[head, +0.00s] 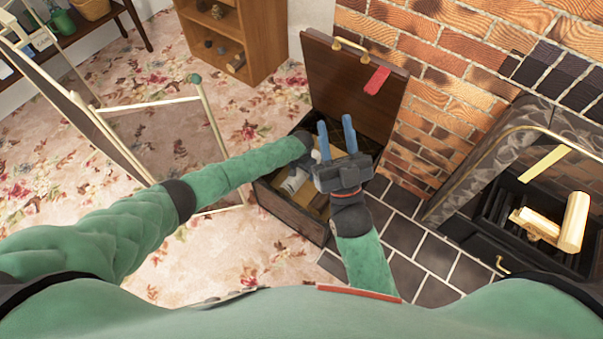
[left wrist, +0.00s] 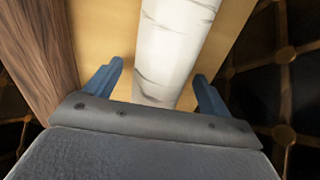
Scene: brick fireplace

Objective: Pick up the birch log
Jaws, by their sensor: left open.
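The birch log (left wrist: 170,50) is white with dark streaks and lies on a tan surface. In the head view a pale part of it (head: 291,184) shows inside the open wooden chest (head: 290,211). My left gripper (left wrist: 157,74) is open, one blue finger on each side of the log, not closed on it. In the head view my left gripper (head: 315,157) reaches down into the chest, mostly hidden by its wrist and my right gripper. My right gripper (head: 336,130) is open and empty, with two blue fingers apart above the chest.
The chest's raised lid (head: 345,85) bears a red tag (head: 376,80). A brick wall (head: 440,75) and a fireplace holding a pale yellow log (head: 573,223) stand at right. A folding screen (head: 160,125) and a wooden shelf (head: 262,50) stand at left and back.

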